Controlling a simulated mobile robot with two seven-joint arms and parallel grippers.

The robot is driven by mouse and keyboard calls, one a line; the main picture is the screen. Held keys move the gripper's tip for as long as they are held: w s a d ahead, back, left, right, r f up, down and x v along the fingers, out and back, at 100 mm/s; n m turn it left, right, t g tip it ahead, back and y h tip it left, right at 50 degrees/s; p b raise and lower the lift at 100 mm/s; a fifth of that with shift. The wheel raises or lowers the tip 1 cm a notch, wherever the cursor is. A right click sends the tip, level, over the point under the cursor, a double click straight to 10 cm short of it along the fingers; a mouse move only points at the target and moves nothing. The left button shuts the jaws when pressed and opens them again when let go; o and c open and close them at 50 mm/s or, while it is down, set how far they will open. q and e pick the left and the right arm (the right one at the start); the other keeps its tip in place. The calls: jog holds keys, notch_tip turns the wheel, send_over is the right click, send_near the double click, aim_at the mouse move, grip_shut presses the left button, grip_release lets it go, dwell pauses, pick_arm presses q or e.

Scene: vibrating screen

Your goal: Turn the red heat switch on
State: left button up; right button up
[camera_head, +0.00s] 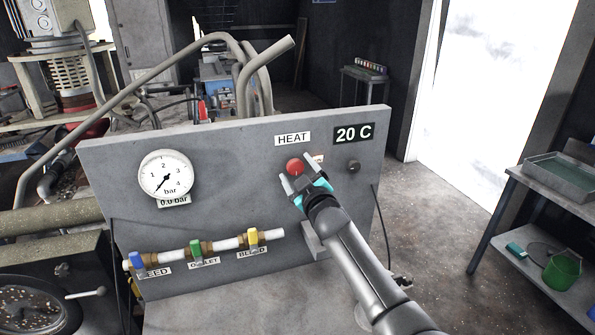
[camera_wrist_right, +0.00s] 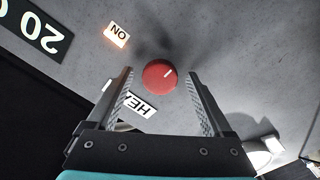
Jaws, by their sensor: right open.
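The red heat switch (camera_head: 295,166) is a round knob on the grey panel, below the HEAT label (camera_head: 293,139). My right gripper (camera_head: 298,171) is at the panel, open, with one finger on each side of the knob. In the right wrist view the red knob (camera_wrist_right: 160,77) shows between the fingertips of my gripper (camera_wrist_right: 159,74), with a gap on both sides. My left gripper is out of view.
The panel (camera_head: 230,205) also carries a 20 C display (camera_head: 354,133), a black knob (camera_head: 353,165), a pressure gauge (camera_head: 166,175) at 0.0 bar and a pipe with blue, green (camera_head: 196,248) and yellow valves. A shelf (camera_head: 548,205) stands at right. Floor between is clear.

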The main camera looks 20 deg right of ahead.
jog(key=shift+s, duration=0.1)
jog(key=s, duration=1.5)
jog(key=shift+d, duration=0.3)
